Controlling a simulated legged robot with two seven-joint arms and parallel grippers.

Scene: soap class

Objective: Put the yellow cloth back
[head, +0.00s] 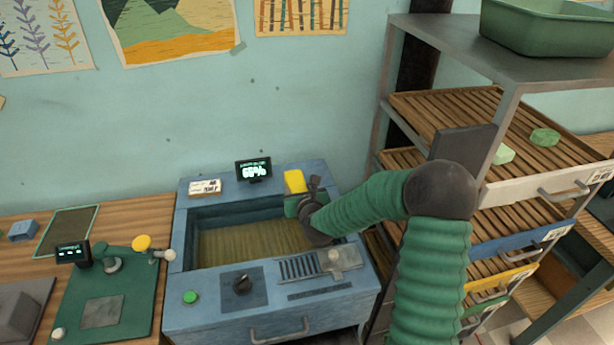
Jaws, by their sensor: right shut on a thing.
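The yellow cloth (294,181) shows as a small yellow patch at the back right rim of the blue basin unit (265,304). My right gripper (293,202) is at the right end of the basin, right at the cloth's near edge, and is shut on it. The gripper's dark wrist and green arm hide part of the basin's right side. I cannot tell whether the cloth rests on the rim or is slightly above it. My left gripper is not in view.
A green scale-like device (105,300) is on the wooden table to the left. A slatted drying rack (450,107) with soap pieces stands at the right, close to my arm.

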